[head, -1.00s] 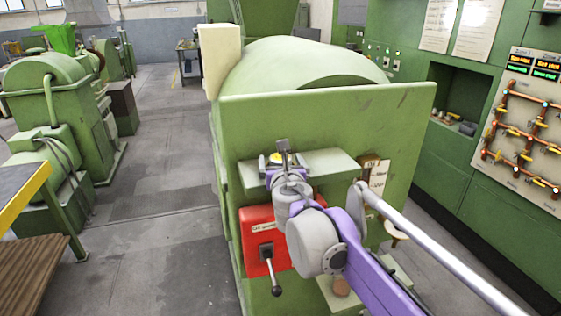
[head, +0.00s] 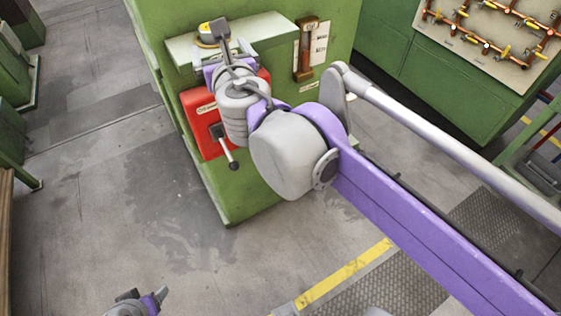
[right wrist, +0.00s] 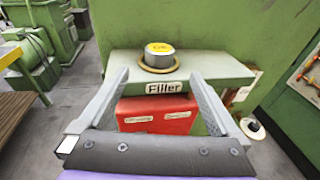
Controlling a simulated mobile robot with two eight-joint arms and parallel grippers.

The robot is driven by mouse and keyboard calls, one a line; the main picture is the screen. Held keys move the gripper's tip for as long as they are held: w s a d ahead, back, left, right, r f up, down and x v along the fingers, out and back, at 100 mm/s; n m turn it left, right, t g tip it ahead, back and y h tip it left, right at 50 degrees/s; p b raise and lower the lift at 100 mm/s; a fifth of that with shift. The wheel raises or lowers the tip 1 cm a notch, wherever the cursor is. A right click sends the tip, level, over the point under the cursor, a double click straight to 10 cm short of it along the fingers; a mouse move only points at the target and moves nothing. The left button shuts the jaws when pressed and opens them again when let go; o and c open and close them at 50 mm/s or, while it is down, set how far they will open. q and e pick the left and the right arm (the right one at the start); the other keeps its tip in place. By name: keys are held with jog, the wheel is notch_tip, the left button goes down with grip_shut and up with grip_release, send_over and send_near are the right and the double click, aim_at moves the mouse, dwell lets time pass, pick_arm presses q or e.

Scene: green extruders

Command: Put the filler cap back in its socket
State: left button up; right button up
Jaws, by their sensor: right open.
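The filler cap (right wrist: 159,55) is a short grey metal cylinder with a yellow top. It stands upright at a brass-coloured ring (right wrist: 157,68) on a green ledge (right wrist: 188,64) labelled "Filler"; how deep it sits in the ring I cannot tell. It also shows in the head view (head: 208,30), partly covered by my gripper. My right gripper (right wrist: 160,74) is open and empty, its fingers spread on either side in front of the ledge, the cap beyond them and not between them. My left gripper (head: 150,300) is partly cut off at the head view's bottom edge.
A red box (head: 197,100) with a lever (head: 229,153) sits below the ledge. A brown gauge (head: 305,50) is mounted right of it. A pipe panel (head: 500,30) stands at upper right. Floor left of the machine is clear.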

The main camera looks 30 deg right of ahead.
jog(key=s+d+f+m+g+h, duration=0.1)
jog(key=s+d+f+m+g, duration=0.25)
jog(key=s+f+m, duration=0.45)
jog(key=s+d+f+m+g+h, duration=0.1)
jog(key=s+d+f+m+g, duration=0.3)
jog(key=f+m, duration=0.75)
jog(key=s+a+f+m+g+y, duration=0.1)
jog(key=s+a+f+m+y, duration=0.1)
jog(key=s+f+m, duration=0.4)
jog(key=s+a+f+m+g+y, duration=0.2)
jog(key=s+a+f+m, duration=0.1)
jog(key=s+f+m, duration=0.4)
jog(key=shift+a+f+m+y, duration=0.15)
jog(key=shift+f+m+y, duration=0.15)
jog(key=shift+f+m, duration=0.55)
jog(key=r+p, duration=0.2)
jog(key=shift+w+r, duration=0.35)
